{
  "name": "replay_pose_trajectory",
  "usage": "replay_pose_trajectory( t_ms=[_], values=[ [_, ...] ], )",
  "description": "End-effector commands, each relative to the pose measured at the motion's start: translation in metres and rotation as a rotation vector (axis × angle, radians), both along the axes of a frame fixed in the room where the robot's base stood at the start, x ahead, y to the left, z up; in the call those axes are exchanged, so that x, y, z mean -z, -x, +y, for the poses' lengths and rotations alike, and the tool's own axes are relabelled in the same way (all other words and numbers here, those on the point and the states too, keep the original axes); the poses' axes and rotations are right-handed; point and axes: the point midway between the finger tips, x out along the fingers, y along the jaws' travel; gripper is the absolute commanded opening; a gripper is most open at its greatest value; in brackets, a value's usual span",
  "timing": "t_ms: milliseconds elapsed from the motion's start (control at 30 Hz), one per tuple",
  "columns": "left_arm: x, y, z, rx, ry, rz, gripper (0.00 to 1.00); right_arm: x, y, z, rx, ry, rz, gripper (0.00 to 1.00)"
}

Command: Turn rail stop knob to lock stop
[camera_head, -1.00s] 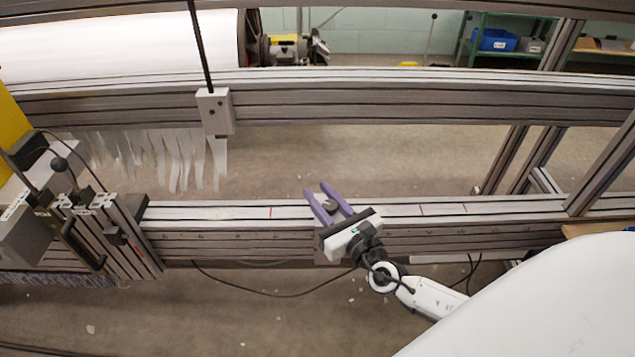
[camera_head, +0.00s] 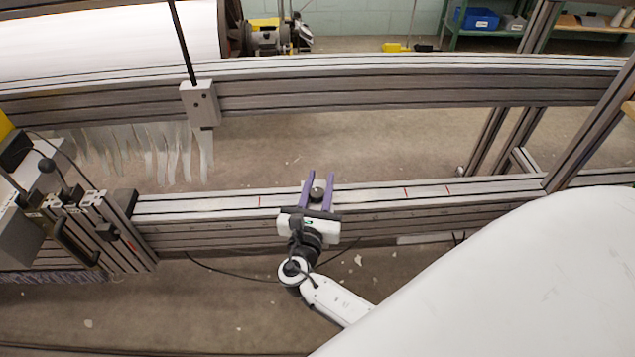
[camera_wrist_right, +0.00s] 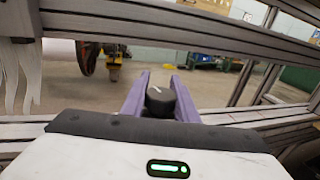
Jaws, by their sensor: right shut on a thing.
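The rail stop knob (camera_head: 317,194) is a small dark round knob on top of the lower metal rail (camera_head: 225,207). My right gripper (camera_head: 322,178) has purple fingers that reach over the rail, one on each side of the knob. In the right wrist view the black knob (camera_wrist_right: 160,100) with a pale line on its top sits between the purple fingers (camera_wrist_right: 160,82), which are shut on it. The stop's body under the knob is mostly hidden by the gripper. My left gripper is not in view.
Red marks (camera_head: 448,189) lie on the rail right of the knob. A carriage with a black handle (camera_head: 75,240) stands at the rail's left end. An upper beam (camera_head: 400,85) runs behind, with a grey block (camera_head: 201,102) and hanging white strips (camera_head: 160,150). The rail beside the knob is clear.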

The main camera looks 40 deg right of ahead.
Motion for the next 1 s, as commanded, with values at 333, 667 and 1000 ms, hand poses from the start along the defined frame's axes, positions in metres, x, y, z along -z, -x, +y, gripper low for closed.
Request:
replay_pose_trajectory(
  t_ms=[333, 667, 1000],
  values=[
    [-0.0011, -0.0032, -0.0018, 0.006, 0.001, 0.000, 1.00, -0.0008, 0.0007, -0.0004, 0.052, 0.001, -0.002, 0.04],
    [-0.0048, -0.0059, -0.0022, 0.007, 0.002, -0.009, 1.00, -0.0013, 0.0006, -0.0007, 0.053, 0.002, -0.003, 0.04],
    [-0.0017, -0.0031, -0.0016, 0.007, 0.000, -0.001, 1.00, -0.0007, 0.0010, -0.0014, 0.054, 0.001, -0.002, 0.45]
  ],
)
